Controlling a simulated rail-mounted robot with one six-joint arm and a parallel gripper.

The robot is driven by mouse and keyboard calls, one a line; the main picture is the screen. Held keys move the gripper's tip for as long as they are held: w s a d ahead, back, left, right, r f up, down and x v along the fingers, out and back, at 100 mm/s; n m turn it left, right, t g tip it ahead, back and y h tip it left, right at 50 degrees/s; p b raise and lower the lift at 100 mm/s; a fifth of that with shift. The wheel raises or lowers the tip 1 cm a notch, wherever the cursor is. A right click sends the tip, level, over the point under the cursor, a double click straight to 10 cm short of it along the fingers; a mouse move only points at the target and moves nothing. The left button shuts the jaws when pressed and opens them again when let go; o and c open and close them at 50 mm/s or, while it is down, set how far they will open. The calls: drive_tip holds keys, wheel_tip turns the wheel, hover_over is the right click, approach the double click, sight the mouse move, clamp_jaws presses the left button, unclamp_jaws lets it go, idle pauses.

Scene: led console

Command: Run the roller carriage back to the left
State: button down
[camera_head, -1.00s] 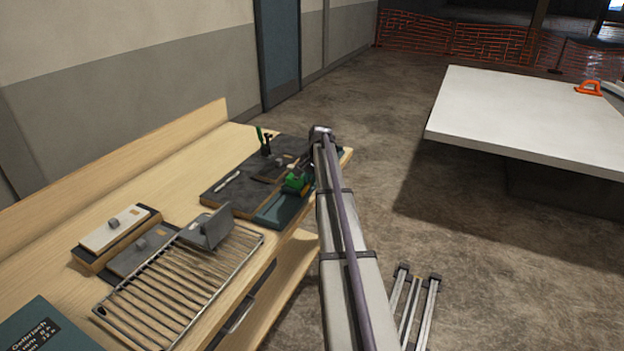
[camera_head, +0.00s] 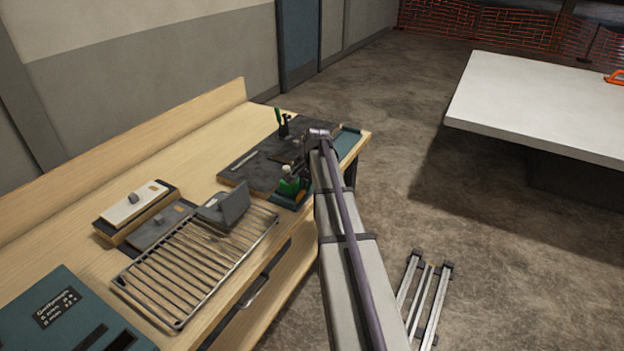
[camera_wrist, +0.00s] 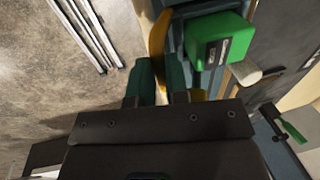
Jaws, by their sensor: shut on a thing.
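The roller carriage (camera_head: 290,187) is a small green block on the teal track (camera_head: 348,143) along the front edge of the bench's dark board. It sits near the track's near left end, partly hidden by my arm. In the wrist view, the green block (camera_wrist: 222,38) is close, with a yellow part (camera_wrist: 157,38) beside it. My gripper (camera_wrist: 160,80) is at the carriage with its teal fingers closed around the yellow part. The exact contact is partly hidden. My arm hides the gripper in the head view.
A wire rack (camera_head: 190,270) with an upright dark plate (camera_head: 223,205) lies left of the board. A green-handled clamp (camera_head: 281,122) stands at the board's back. A white table (camera_head: 540,105) stands right, across open floor. Metal rails (camera_head: 425,300) lie on the floor.

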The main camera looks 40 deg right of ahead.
drive_tip(key=shift+s+a+f, duration=0.1)
drive_tip(key=shift+s+a, duration=0.1)
drive_tip(key=c, duration=1.1)
unclamp_jaws()
drive_tip(key=shift+a, duration=0.1)
drive_tip(key=r+p, duration=0.3)
drive_tip(key=s+r+p, duration=0.1)
drive_tip(key=r+p, duration=0.3)
drive_tip(key=d+r+p, duration=0.1)
drive_tip(key=r+p, duration=0.2)
drive_tip(key=shift+s+r+p, duration=0.3)
drive_tip(key=shift+s+r, duration=0.05)
